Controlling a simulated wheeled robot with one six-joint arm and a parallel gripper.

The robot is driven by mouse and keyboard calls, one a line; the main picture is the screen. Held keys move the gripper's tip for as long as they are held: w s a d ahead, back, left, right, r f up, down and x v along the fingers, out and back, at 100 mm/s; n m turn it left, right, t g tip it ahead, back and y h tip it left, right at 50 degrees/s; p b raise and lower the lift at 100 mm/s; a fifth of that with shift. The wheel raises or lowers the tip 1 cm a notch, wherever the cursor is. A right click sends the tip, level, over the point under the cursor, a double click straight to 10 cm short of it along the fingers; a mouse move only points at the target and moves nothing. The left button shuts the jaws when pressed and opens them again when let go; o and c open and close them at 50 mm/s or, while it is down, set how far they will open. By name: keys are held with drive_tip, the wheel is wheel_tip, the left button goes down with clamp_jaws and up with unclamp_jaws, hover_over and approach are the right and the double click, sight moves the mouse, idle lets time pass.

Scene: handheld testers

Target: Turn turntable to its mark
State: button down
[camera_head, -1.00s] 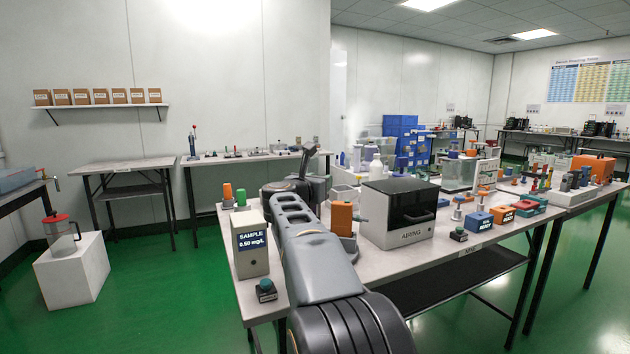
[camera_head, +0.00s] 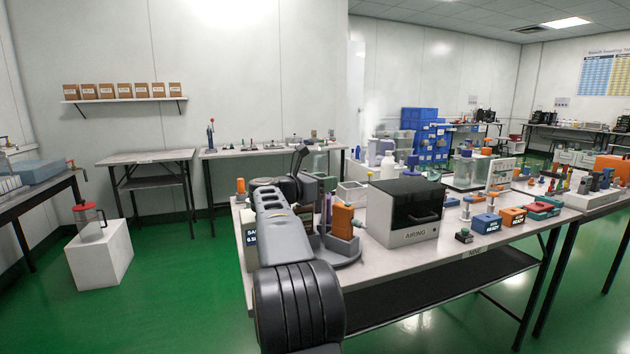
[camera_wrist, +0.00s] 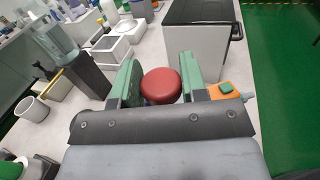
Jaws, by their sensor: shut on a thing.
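My gripper (camera_wrist: 162,72) shows in the wrist view, with two green fingers closed on the sides of a red round knob (camera_wrist: 161,86). The knob's lower part is hidden by my wrist.
The AIRING box (camera_head: 406,215) stands right of the orange block. A display box (camera_head: 250,234) is mostly hidden behind my arm. In the wrist view, an orange block with a green button (camera_wrist: 226,87) lies right of the fingers. Green floor (camera_head: 190,290) is open at left.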

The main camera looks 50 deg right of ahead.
drive_tip(key=shift+g, duration=0.3)
drive_tip(key=c, duration=0.7)
unclamp_jaws()
drive_tip(key=shift+a, duration=0.15)
drive_tip(key=p+v, duration=0.2)
drive_tip(key=v, duration=1.1)
drive_tip(key=shift+w+a+r, duration=0.1)
drive_tip(key=shift+a, duration=0.2)
drive_tip(key=shift+r, duration=0.1)
